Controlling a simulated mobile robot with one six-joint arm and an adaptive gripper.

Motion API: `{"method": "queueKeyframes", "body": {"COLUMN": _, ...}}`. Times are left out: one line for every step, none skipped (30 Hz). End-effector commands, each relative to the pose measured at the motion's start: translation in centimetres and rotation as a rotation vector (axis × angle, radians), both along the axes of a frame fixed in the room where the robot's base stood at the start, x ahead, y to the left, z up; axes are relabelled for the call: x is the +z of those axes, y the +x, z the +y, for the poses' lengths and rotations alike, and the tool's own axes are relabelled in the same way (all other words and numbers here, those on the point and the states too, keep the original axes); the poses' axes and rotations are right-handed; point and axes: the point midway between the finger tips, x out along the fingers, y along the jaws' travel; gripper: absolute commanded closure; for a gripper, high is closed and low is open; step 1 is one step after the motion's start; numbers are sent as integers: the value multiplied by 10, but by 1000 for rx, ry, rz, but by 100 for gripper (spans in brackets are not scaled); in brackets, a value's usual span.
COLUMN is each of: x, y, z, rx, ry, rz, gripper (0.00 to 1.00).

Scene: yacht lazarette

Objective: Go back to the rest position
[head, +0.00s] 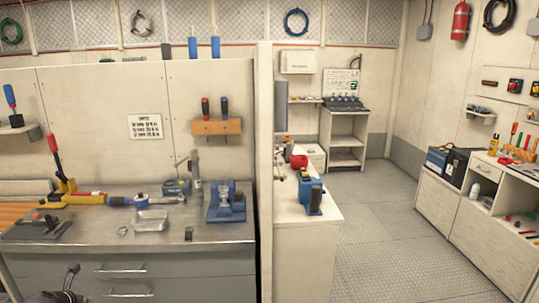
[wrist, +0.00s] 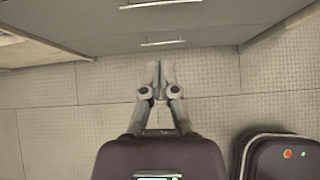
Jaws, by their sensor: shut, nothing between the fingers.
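My gripper (wrist: 160,92) shows in the middle of the wrist view, pointing at the floor, with its two fingers together and nothing between them. Below it is the patterned floor (wrist: 205,100). The front of the grey drawer unit (wrist: 195,35) lies across the top of that view, apart from the fingers. In the head view a dark part of my arm (head: 65,290) shows at the bottom left corner, low in front of the drawers; the fingers cannot be made out there.
The metal workbench (head: 105,235) holds a metal tray (head: 151,220), a blue vise (head: 228,203) and several tools. A partition (head: 264,180) stands at its right end. A white counter (head: 320,225) stands beyond it. The floor (head: 385,265) at the right is clear up to the white cabinet (head: 447,205).

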Motion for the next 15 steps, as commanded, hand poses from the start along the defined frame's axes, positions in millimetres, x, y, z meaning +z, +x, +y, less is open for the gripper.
{"method": "queueKeyframes", "body": {"x": 1, "y": 4, "z": -6, "rx": -15, "ry": 7, "rz": 4, "gripper": 100}}
{"method": "queueKeyframes", "body": {"x": 1, "y": 5, "z": -8, "rx": -22, "ry": 11, "rz": 7, "gripper": 100}}
{"method": "queueKeyframes", "body": {"x": 1, "y": 8, "z": -12, "rx": -35, "ry": 18, "rz": 12, "gripper": 100}}
{"method": "queueKeyframes", "body": {"x": 1, "y": 10, "z": -16, "rx": -45, "ry": 24, "rz": 14, "gripper": 100}}
{"method": "queueKeyframes", "body": {"x": 1, "y": 12, "z": -19, "rx": -55, "ry": 29, "rz": 18, "gripper": 100}}
{"method": "queueKeyframes", "body": {"x": 1, "y": 15, "z": -23, "rx": -69, "ry": 37, "rz": 22, "gripper": 100}}
{"method": "queueKeyframes", "body": {"x": 1, "y": 18, "z": -27, "rx": -81, "ry": 42, "rz": 26, "gripper": 100}}
{"method": "queueKeyframes", "body": {"x": 1, "y": 21, "z": -32, "rx": -95, "ry": 50, "rz": 31, "gripper": 100}}
{"method": "queueKeyframes", "body": {"x": 1, "y": 24, "z": -38, "rx": -114, "ry": 61, "rz": 38, "gripper": 100}}
{"method": "queueKeyframes", "body": {"x": 1, "y": 27, "z": -42, "rx": -127, "ry": 67, "rz": 43, "gripper": 100}}
{"method": "queueKeyframes", "body": {"x": 2, "y": 30, "z": -47, "rx": -145, "ry": 76, "rz": 48, "gripper": 100}}
{"method": "queueKeyframes", "body": {"x": 2, "y": 35, "z": -55, "rx": -169, "ry": 87, "rz": 55, "gripper": 100}}
{"method": "queueKeyframes", "body": {"x": 2, "y": 38, "z": -60, "rx": -184, "ry": 95, "rz": 59, "gripper": 100}}
{"method": "queueKeyframes", "body": {"x": 2, "y": 41, "z": -67, "rx": -206, "ry": 107, "rz": 65, "gripper": 100}}
{"method": "queueKeyframes", "body": {"x": 2, "y": 46, "z": -75, "rx": -232, "ry": 120, "rz": 74, "gripper": 100}}
